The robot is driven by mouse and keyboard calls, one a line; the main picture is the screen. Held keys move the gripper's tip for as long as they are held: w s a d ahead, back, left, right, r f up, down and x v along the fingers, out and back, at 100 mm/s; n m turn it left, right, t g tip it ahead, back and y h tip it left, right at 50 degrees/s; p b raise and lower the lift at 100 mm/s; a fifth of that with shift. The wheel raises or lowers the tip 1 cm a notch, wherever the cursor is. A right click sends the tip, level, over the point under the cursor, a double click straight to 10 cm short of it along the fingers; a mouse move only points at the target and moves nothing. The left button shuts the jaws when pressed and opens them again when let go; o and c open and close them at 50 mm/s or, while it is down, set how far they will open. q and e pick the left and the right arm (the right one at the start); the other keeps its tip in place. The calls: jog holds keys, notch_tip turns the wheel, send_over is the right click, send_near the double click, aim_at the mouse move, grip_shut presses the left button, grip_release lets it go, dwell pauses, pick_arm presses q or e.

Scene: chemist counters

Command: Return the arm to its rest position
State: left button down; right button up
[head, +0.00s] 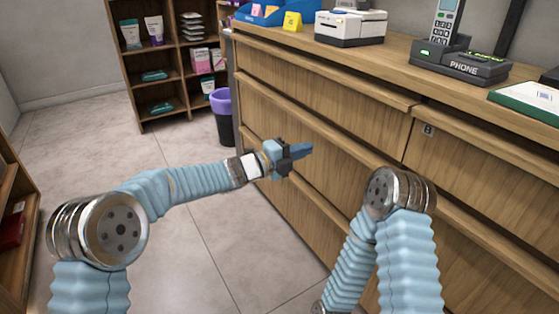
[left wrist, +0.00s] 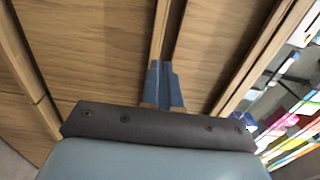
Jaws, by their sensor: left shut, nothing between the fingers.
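My left arm (head: 185,186) reaches in from the left in the head view, bent at the elbow. My left gripper (head: 305,150) points right, in front of the wooden drawer fronts (head: 290,125) of the counter. Its blue fingers are together with nothing between them. The left wrist view also shows the shut fingers (left wrist: 164,85) with wooden panels beyond them. I cannot tell the exact gap between fingertips and drawers. My right arm (head: 405,250) is bent at the lower right, and its gripper is out of view.
The counter (head: 400,70) runs along the right, with a phone (head: 455,60) and a white printer-like device (head: 350,27) on top. A shelf (head: 135,60) with boxes and tubes and a purple-lined bin (head: 222,105) stand behind. Tiled floor (head: 70,140) is clear at left.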

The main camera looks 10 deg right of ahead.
pick_arm(q)
jog(key=v, duration=0.6)
jog(key=s+a+f+n+t+y+p, duration=0.1)
jog(key=a+f+n+y, duration=0.3)
jog(key=a+f+n, duration=0.6)
jog(key=s+a+f+n+t+y+p, duration=0.2)
jog(key=a+f+n+y, duration=0.25)
jog(key=f+n, duration=0.65)
jog(key=s+a+f+n+g+y, duration=0.1)
jog(key=s+a+f+n, duration=0.3)
jog(key=s, duration=0.4)
jog(key=s+a+f+n+g+y+p, duration=0.1)
jog(key=s+a+f+n+g, duration=0.3)
jog(key=s, duration=0.5)
jog(key=s+a+f+n+g+y+p, duration=0.1)
jog(key=s+a+f+n+g+y, duration=0.1)
jog(key=s+a+f+n, duration=0.3)
jog(key=s+f, duration=0.3)
jog(key=s, duration=0.1)
jog(key=shift+s+a+g, duration=0.2)
jog(key=shift+a+g, duration=0.05)
jog(key=shift+g, duration=0.15)
jog(key=shift+f+y, duration=0.15)
jog(key=shift+y, duration=0.1)
